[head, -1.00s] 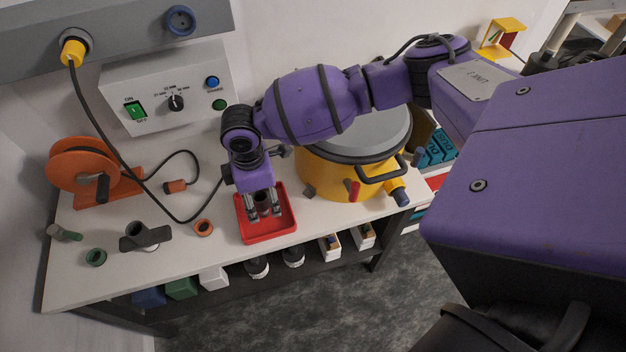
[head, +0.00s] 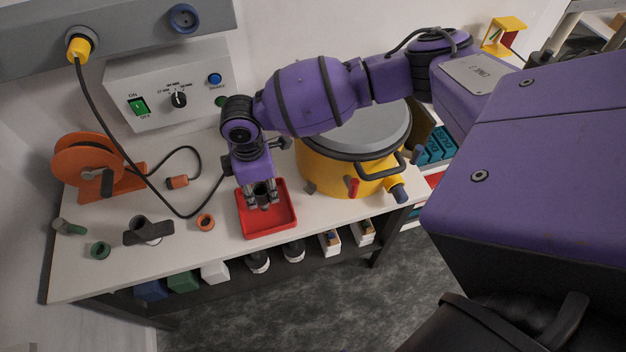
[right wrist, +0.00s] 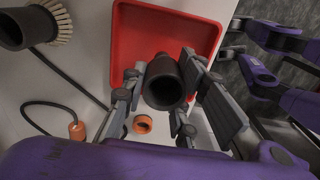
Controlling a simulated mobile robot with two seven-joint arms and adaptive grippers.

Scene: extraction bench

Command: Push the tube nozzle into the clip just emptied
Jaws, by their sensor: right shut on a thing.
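My right gripper (head: 264,206) is above the red tray (head: 287,222), pointing down. It is shut on the tube nozzle (right wrist: 165,85), a dark hollow cylinder that shows end-on between the fingers in the right wrist view. In the head view the nozzle is small and partly covered by the fingers. I cannot tell whether it touches the tray. A dark tube with a bristle brush (right wrist: 40,24) is at the top left of the right wrist view. I cannot clearly make out the emptied clip in either view. My left gripper is not in view.
A yellow drum (head: 325,175) with a grey lid stands right of the gripper.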

